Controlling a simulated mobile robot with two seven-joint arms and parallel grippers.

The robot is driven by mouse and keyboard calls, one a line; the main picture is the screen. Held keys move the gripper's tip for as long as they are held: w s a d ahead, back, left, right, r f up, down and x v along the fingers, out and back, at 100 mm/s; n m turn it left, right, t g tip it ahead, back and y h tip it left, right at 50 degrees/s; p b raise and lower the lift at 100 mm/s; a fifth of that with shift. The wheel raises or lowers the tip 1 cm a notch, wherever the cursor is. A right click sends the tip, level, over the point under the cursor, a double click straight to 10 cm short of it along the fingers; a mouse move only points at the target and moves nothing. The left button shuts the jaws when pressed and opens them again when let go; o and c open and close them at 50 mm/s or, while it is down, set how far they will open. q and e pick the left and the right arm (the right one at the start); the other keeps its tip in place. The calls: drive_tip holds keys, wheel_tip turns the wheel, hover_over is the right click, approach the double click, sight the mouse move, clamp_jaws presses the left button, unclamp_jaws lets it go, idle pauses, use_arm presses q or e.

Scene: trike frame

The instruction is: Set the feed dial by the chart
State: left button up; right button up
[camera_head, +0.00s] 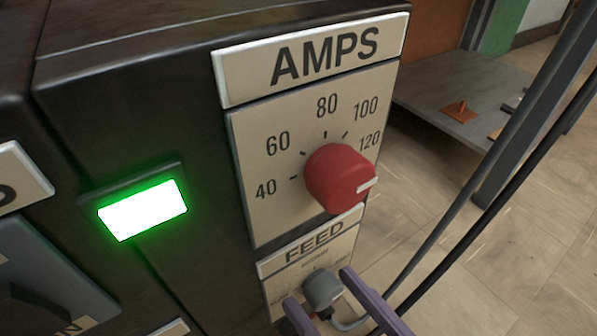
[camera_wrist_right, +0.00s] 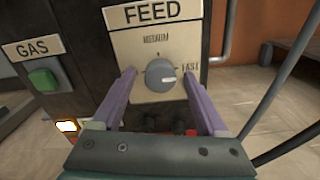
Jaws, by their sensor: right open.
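The feed dial (camera_head: 322,287) is a round grey knob on a cream panel under the FEED label (camera_head: 314,243). In the right wrist view the dial (camera_wrist_right: 160,73) shows a white mark on its right side, roughly toward the word FAST; MEDIUM is printed above it. The left part of the scale is hidden by a finger. My right gripper (camera_head: 319,288) is open, its two purple fingers on either side of the dial; I cannot tell whether they touch it. No chart is in view. My left gripper is not in view.
Above the feed panel is a red AMPS dial (camera_head: 338,178). A lit green lamp (camera_head: 143,210) is left of it. A green GAS button (camera_wrist_right: 43,80) is left of the feed panel. Dark cables (camera_head: 500,150) hang at the right, and a grey shelf (camera_head: 440,95) stands behind.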

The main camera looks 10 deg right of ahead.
drive_tip(key=p+v, duration=0.1)
drive_tip(key=v, duration=0.8)
drive_tip(key=shift+s+d, duration=0.15)
drive_tip(key=shift+s, duration=0.2)
drive_tip(key=shift+r, duration=0.1)
